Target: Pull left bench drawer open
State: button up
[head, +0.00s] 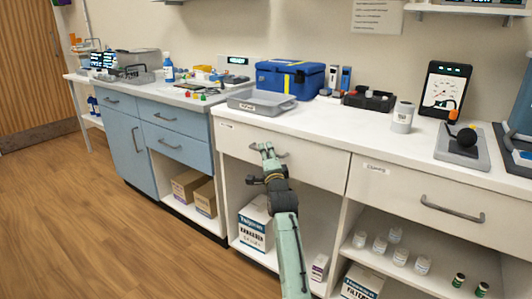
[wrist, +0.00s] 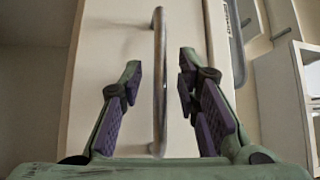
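The left bench drawer (head: 318,168) has a cream front with a small label at its upper left. It looks shut, about flush with the drawer to its right. Its grey bar handle (head: 283,155) is partly hidden by my gripper in the head view. My gripper (head: 267,150) is at this handle. In the wrist view the handle (wrist: 160,85) runs upright in the picture between the two purple-padded fingers. The fingers are open, with a gap on both sides of the handle. The drawer front (wrist: 100,60) lies behind it.
The right bench drawer (head: 420,205) has its own handle (head: 452,209). A grey tray (head: 262,107) and a blue case (head: 290,79) stand on the counter above. Open shelves below hold boxes (head: 255,225) and small bottles (head: 401,257). The wooden floor (head: 120,245) at the left is clear.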

jog(key=shift+w+a, duration=0.15)
jog(key=shift+w, duration=0.35)
grip_shut()
dwell(0.6)
